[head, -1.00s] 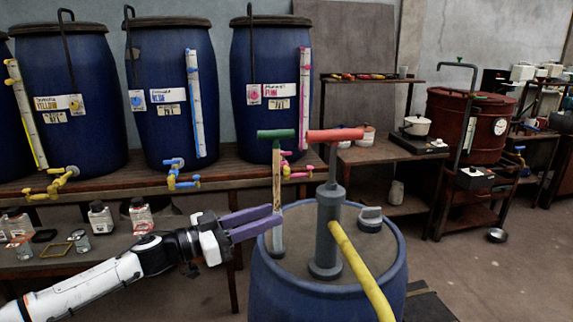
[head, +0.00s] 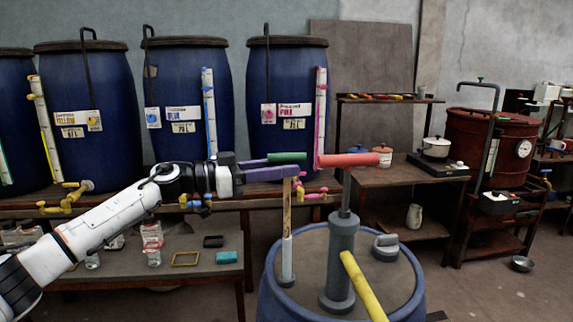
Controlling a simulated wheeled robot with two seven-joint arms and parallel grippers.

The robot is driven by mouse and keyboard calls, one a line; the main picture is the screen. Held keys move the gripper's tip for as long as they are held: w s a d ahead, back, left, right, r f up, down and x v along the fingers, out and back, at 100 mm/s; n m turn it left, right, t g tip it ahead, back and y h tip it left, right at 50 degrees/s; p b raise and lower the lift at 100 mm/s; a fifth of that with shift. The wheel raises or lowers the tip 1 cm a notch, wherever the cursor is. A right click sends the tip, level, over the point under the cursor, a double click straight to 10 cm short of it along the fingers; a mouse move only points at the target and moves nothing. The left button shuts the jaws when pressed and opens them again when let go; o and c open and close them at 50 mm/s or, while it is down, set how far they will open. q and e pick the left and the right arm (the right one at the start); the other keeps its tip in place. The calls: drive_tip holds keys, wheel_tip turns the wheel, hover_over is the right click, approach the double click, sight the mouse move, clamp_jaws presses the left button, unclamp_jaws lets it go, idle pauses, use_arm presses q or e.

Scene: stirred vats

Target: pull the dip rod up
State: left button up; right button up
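The dip rod (head: 287,220) stands upright at the left of the blue drum's lid. It has a green crosspiece handle (head: 287,157), a wooden-looking upper part and a pale grey sleeve at its foot. My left gripper (head: 284,173) reaches in level from the left, just under the green handle. Its purple fingers look apart, the near one passing in front of the rod and the far one partly hidden behind the handle. I cannot see whether either touches the rod. The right gripper is out of view.
A grey pump (head: 341,255) with a red handle (head: 347,160) and yellow hose (head: 363,287) stands close right of the rod on the drum (head: 270,302). Blue vats (head: 190,95) line the bench behind. A red kettle (head: 480,140) is at right.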

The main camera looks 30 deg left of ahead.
use_arm(q)
drive_tip(key=shift+w+d, duration=0.4)
drive_tip(key=shift+w, duration=0.05)
clamp_jaws()
